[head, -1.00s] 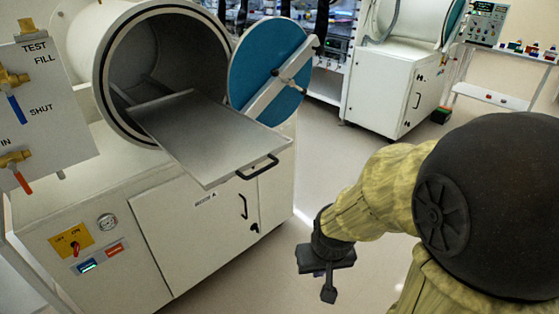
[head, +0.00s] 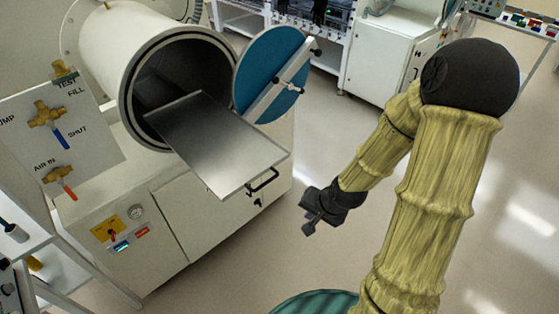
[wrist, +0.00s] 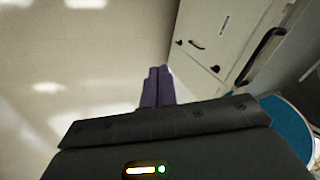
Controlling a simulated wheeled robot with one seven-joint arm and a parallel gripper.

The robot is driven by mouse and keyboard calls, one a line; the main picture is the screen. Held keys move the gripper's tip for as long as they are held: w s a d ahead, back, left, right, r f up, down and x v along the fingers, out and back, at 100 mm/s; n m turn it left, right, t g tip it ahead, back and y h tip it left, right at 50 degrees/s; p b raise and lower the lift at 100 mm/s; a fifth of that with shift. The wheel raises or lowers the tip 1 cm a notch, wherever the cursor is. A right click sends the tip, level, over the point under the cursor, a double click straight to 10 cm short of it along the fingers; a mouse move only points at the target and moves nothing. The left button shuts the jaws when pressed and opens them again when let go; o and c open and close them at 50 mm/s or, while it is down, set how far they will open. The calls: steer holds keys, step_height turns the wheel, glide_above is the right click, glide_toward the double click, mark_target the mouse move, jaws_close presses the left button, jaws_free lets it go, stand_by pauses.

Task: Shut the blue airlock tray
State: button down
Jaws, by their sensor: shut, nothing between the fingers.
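The grey metal tray (head: 222,143) sticks far out of the round airlock mouth (head: 185,75), with a black handle (head: 262,181) on its front edge. The handle also shows at upper right in the wrist view (wrist: 262,57). The airlock's blue round door (head: 268,72) stands swung open to the right of the mouth; part of it shows in the wrist view (wrist: 290,130). My gripper (head: 308,229) is shut and empty, to the right of the handle and apart from it. Its closed fingers show in the wrist view (wrist: 157,74). The tray's inner end is in shadow.
A valve panel (head: 75,150) stands left of the airlock, above a white cabinet (head: 222,215). A cart (head: 60,265) is at lower left. A second white cabinet (head: 378,60) stands at the back. The floor (head: 240,265) around my gripper looks clear.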

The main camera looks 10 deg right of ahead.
steer(key=w+r+m+t+y+p, duration=0.2)
steer(key=w+r+m+p, duration=0.1)
steer(key=r+p, duration=0.5)
step_height(320, 180, up, 2)
steer(key=shift+a+r+m+p, duration=0.25)
steer(key=shift+a+m+p, duration=0.15)
steer(key=shift+m, duration=0.1)
steer(key=shift+w, duration=0.1)
steer(key=w+r+p+x, duration=0.1)
steer(key=x, duration=0.5)
steer(key=a+p+x, duration=0.1)
steer(key=p+x, duration=0.1)
steer(key=x, duration=0.5)
steer(key=shift+w+a+r, duration=0.2)
steer(key=shift+w+r, duration=0.1)
steer(key=shift+w, duration=0.1)
